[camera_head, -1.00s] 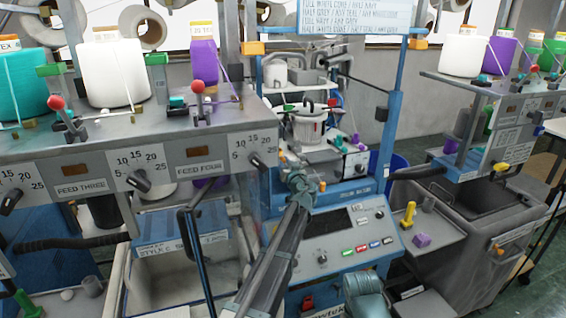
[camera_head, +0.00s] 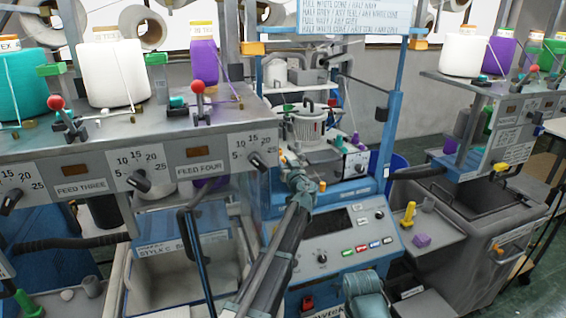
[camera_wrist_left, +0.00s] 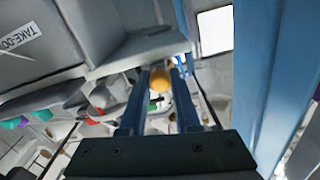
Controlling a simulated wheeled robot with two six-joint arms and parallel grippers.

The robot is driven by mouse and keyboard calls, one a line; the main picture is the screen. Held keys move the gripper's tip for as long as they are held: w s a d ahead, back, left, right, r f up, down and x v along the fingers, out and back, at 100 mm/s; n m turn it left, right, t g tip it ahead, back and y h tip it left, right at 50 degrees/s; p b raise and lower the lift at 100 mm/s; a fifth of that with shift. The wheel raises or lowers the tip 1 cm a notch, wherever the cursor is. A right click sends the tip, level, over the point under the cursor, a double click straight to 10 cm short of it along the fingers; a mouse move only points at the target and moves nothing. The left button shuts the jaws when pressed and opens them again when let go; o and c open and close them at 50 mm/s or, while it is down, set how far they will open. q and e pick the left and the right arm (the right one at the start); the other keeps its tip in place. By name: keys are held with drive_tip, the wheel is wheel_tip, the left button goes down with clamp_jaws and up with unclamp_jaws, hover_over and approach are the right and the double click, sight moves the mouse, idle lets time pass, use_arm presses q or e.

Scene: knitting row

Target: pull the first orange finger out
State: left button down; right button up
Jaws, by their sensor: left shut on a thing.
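The orange finger shows in the left wrist view as a round orange knob (camera_wrist_left: 159,80) between the two dark fingers of my left gripper (camera_wrist_left: 158,88). My left gripper is shut on it. In the head view my left gripper (camera_head: 290,160) reaches up to the left front of the knitting machine's head. A small orange spot (camera_head: 283,154) shows at its tip there; most of the finger is hidden. My right gripper is not in view.
The blue machine frame (camera_head: 386,150) stands close to the right of the gripper. The feed panel (camera_head: 200,152) with dials is to the left. Below is the control panel (camera_head: 345,245) with coloured buttons. A side shelf (camera_head: 425,262) holds yellow and purple pieces.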

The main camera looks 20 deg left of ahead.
use_arm(q)
drive_tip(key=v, duration=0.3)
drive_tip(key=shift+s, duration=0.1)
drive_tip(key=c, duration=0.6)
unclamp_jaws()
drive_tip(key=v, duration=1.4)
drive_tip(key=shift+d, duration=0.1)
drive_tip(key=shift+f, duration=0.1)
